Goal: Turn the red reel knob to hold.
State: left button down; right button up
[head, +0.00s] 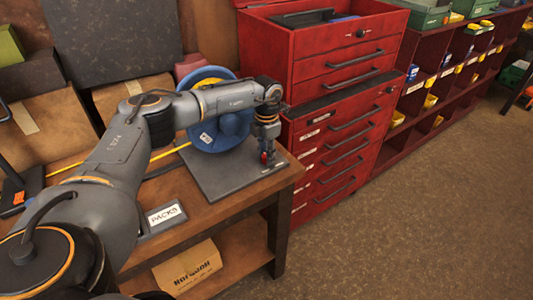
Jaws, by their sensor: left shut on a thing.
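The red reel knob (264,157) shows as a small red patch low at the right end of the workbench, beside the blue reel. My left gripper (267,152) points down at it and is shut on it; the fingers hide most of the knob. I cannot tell which way the knob is turned. The blue reel (228,132) stands upright on a dark grey plate (222,180), partly behind my left arm. My right gripper is not in view.
A yellow line (170,152) runs left from the reel. A red tool cabinet (335,140) stands close to the right of the bench. Cardboard boxes are behind my arm. The floor at right is clear.

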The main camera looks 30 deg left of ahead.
pick_arm(q)
jog(key=m+b, duration=0.1)
jog(key=m, duration=0.2)
jog(key=shift+f, duration=0.1)
jog(key=m+b, duration=0.2)
jog(key=m, duration=0.2)
jog(key=shift+m, duration=0.3)
jog(key=m+b, duration=0.1)
jog(key=m, duration=0.3)
jog(key=shift+m, duration=0.3)
jog(key=shift+m+b, duration=0.6)
jog(key=shift+m, duration=1)
jog(key=c, duration=1)
grip_release()
